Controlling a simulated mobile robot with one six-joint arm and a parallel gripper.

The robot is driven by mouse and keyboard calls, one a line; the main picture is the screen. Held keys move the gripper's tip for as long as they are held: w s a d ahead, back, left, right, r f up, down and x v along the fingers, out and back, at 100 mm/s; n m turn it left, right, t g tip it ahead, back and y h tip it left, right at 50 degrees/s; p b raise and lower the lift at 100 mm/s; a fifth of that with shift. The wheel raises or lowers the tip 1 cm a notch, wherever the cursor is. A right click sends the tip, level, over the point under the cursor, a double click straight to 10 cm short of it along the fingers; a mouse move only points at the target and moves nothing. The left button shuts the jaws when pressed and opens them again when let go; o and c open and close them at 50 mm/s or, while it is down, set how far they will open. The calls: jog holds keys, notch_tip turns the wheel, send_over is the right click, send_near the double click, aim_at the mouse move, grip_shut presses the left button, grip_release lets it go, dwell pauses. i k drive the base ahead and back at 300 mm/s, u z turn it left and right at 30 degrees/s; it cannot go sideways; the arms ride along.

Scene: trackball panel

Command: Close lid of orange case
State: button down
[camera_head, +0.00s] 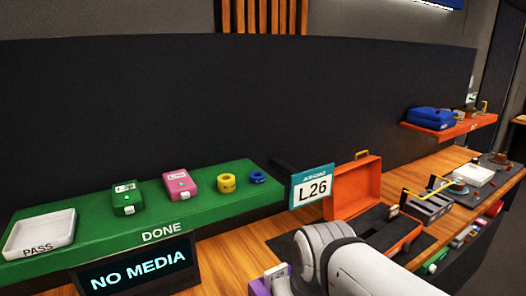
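The orange case (405,243) sits on the wooden desk right of centre. Its lid (356,190) stands open and upright at the back, with the dark inner side facing up in the base. A white link of my arm covers the front and left part of the case. My gripper is not visible in this view, so I cannot see how it stands relative to the lid.
A sign reading L26 (312,188) stands left of the lid. A green DONE shelf (70,224) holds a white PASS tray (40,234), small boxes and rolls. A NO MEDIA screen (138,269) stands in front. A grey rack (428,207) is right of the case.

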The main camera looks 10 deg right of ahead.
aim_at(356, 186)
jog(key=u, duration=2.75)
jog(key=k, duration=2)
jog(key=z, duration=2.5)
